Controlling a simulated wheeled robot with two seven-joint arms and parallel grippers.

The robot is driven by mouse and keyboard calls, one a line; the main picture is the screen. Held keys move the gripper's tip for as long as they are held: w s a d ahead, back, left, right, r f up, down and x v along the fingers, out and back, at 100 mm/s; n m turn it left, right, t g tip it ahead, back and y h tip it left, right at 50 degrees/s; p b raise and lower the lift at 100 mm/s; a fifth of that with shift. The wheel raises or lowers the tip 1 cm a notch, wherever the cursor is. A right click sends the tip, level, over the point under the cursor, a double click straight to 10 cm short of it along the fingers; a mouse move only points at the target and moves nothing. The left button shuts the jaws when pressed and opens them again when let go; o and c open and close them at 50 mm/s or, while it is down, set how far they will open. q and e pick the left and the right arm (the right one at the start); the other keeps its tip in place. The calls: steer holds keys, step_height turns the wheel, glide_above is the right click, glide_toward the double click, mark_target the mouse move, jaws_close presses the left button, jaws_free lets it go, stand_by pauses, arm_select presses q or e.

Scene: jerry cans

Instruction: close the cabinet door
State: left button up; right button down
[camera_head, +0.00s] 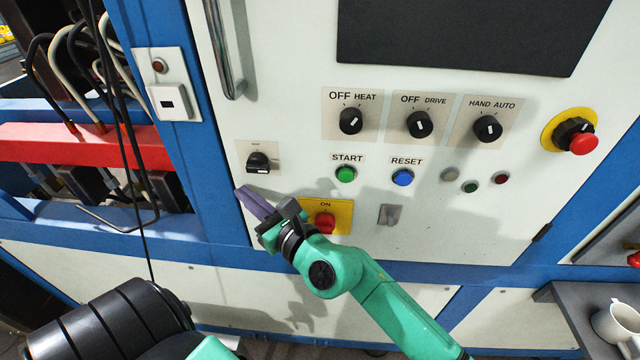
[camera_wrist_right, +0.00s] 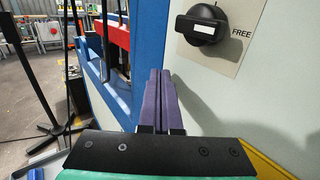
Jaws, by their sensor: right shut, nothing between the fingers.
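The cabinet door (camera_head: 400,40) is a large white panel with knobs and buttons, set in a blue frame. It lies about flush with the frame, and I see no clear gap at its left edge. A long metal handle (camera_head: 225,50) runs along its upper left. My right gripper (camera_head: 250,198) is shut and empty, its purple fingers in front of the door's lower left edge beside the blue frame. In the right wrist view its fingers (camera_wrist_right: 159,100) lie close along the door panel (camera_wrist_right: 230,90); I cannot tell whether they touch. My left gripper is not in view.
A black knob (camera_head: 258,163) sits just above my right gripper, and a red switch on a yellow plate (camera_head: 325,222) is close to its right. Hanging cables and a red bar (camera_head: 80,145) fill the open bay at left. A grey shelf with a white mug (camera_head: 617,322) is at lower right.

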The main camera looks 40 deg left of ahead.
steer(key=s+d, duration=0.2)
steer(key=d, duration=1.1)
steer(key=shift+d, duration=0.35)
steer(key=shift+w, duration=0.1)
